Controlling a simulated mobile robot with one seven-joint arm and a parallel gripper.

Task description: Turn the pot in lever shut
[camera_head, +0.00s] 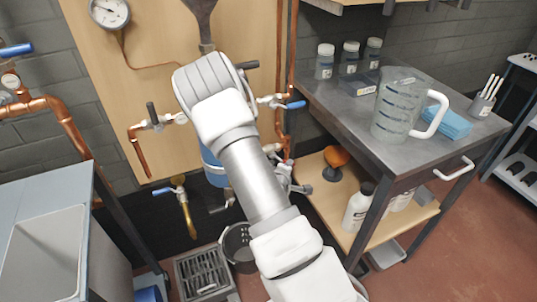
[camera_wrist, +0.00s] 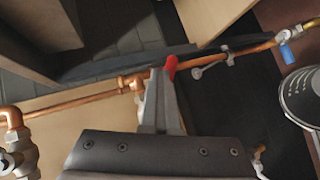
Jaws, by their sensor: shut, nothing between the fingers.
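In the wrist view my gripper (camera_wrist: 163,88) is shut and empty, its fingers reaching to a copper pipe. A red tip (camera_wrist: 170,67), perhaps a lever's end, shows right at the fingertips; I cannot tell whether they touch. A small grey lever (camera_wrist: 208,69) sits on the pipe to the right, and a blue lever (camera_wrist: 287,53) farther right. No label shows which is the pot in lever. In the head view my arm hides the gripper and part of the pipework. Blue levers (camera_head: 293,105) and (camera_head: 163,190) and a black lever (camera_head: 152,113) show around it.
A metal bench (camera_head: 340,100) with a measuring jug (camera_head: 400,105) stands right of my arm. A dark bucket (camera_head: 238,245) and a floor grate (camera_head: 203,275) lie below. A sink unit (camera_head: 50,240) is at the left. A round vessel (camera_wrist: 303,95) edges into the wrist view.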

